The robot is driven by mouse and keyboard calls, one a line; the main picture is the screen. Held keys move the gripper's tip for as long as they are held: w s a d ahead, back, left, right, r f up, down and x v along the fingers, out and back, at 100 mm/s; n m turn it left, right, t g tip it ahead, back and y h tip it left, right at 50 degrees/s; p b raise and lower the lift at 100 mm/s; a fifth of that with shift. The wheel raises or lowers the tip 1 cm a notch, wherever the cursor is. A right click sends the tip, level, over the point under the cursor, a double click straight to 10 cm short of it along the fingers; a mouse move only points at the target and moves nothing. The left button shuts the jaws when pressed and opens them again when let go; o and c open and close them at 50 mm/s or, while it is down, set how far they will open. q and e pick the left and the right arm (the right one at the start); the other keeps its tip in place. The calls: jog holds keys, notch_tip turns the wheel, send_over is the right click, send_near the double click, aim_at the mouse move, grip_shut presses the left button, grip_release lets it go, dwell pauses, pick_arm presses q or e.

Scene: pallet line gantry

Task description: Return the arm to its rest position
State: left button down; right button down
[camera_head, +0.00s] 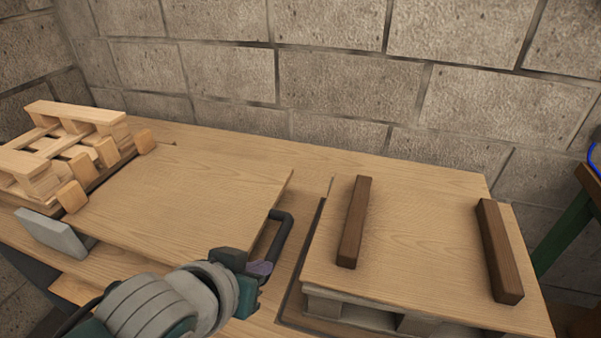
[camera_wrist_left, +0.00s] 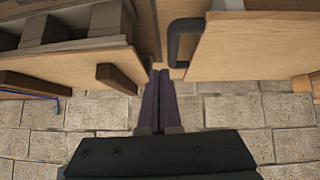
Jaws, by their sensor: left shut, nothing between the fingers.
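My left gripper (camera_head: 262,268) is at the lower middle of the head view, its arm coming in from the lower left. It is beside the dark handle (camera_head: 281,232) at the right edge of the left board (camera_head: 185,195). In the left wrist view its purple fingers (camera_wrist_left: 157,98) are together with nothing between them. The handle (camera_wrist_left: 174,42) shows there just beyond the fingertips; I cannot tell whether they touch. My right gripper is in neither view.
A board (camera_head: 415,240) with two dark brown bars (camera_head: 354,222) (camera_head: 498,250) lies on a pallet (camera_head: 365,313) to the right. A light wooden pallet (camera_head: 75,115) stands at the far left, a grey block (camera_head: 52,233) below it. A block wall (camera_head: 330,60) closes the back.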

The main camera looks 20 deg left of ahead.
pick_arm(q)
jog(key=s+a+r+m+g+p, duration=0.1)
jog(key=s+a+r+g+p, duration=0.15)
jog(key=s+r, duration=0.65)
jog(key=s+a+r+m+g+p, duration=0.1)
jog(key=s+r+g, duration=0.2)
jog(key=s+r, duration=0.55)
notch_tip(320, 180, up, 33)
jog(key=s+p, duration=0.1)
jog(key=p, duration=3.4)
jog(key=shift+s+f, duration=0.15)
jog(key=shift+s, duration=0.25)
jog(key=shift+d, duration=0.1)
